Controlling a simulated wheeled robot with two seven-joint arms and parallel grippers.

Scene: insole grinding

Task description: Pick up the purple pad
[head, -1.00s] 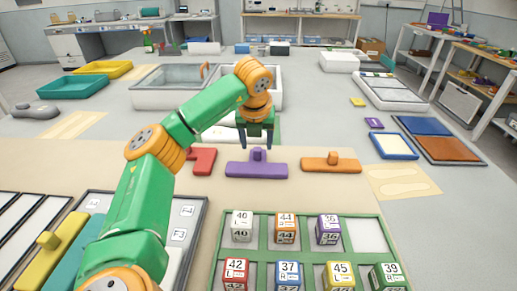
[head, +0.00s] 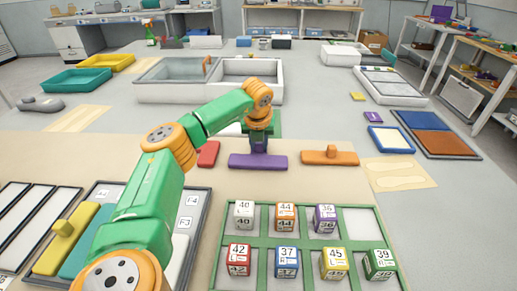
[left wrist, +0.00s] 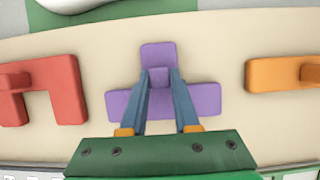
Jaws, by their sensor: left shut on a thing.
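The purple pad (head: 245,161) is a flat bar with a raised knob, lying on the beige mat between a red piece and an orange piece. My left gripper (head: 259,146) reaches down over it from above. In the left wrist view the purple pad (left wrist: 206,98) lies below the fingers, and my left gripper (left wrist: 159,77) is shut on its knob. The pad looks level and at rest on the mat; a lift cannot be made out. My right gripper is in neither view.
The red pad (head: 208,154) and the orange pad (head: 329,157) lie close on either side. A green-framed tray (head: 357,219) with several numbered cubes is in front. A panel tray (head: 197,217) with yellow and teal pads is at left. White bins (head: 252,92) stand behind.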

